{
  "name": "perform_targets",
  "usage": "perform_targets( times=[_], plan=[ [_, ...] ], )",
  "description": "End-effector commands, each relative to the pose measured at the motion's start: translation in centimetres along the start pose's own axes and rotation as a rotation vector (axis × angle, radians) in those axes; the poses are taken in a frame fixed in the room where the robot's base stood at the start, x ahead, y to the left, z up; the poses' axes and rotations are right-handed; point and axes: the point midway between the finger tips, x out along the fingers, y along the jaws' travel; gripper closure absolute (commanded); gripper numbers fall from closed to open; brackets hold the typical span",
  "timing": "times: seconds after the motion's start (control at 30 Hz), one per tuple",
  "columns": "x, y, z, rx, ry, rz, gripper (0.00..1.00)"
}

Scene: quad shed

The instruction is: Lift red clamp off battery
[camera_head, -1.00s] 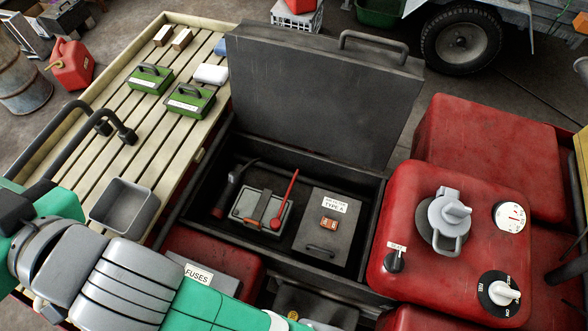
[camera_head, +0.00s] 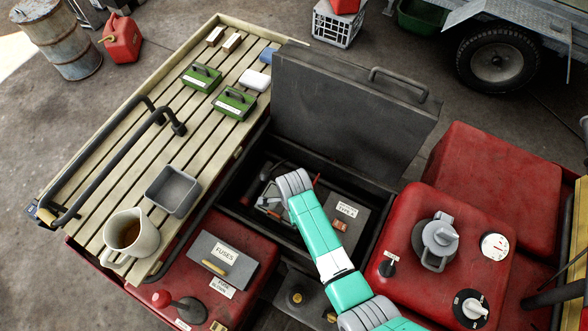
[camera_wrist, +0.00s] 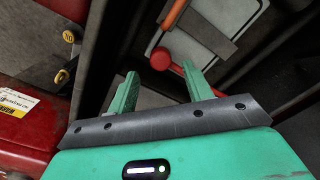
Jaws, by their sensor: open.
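The battery (camera_wrist: 228,12) is a pale grey case with a dark strap, at the top of the wrist view.
The battery sits in an open dark box with its lid (camera_head: 350,115) raised behind. A grey case labelled TYPE A (camera_head: 345,212) is to its right. A red tank (camera_head: 450,245) stands farther right. A slatted rack (camera_head: 130,160) holds a jug (camera_head: 130,235) and a grey tray (camera_head: 173,190).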

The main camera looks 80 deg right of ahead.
Motion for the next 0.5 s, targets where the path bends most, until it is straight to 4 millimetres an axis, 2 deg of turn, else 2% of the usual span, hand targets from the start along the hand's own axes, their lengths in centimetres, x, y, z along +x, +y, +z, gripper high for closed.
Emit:
perform_targets(
  times=[0.03, 0.2, 0.5],
  plan=[
    [1.2, 0.0, 0.0, 0.0, 0.0, 0.002, 0.5],
    [3.5, 0.0, 0.1, -0.002, -0.001, 0.0, 0.5],
    [4.1, -0.1, 0.1, -0.003, -0.001, -0.003, 0.5]
  ],
)
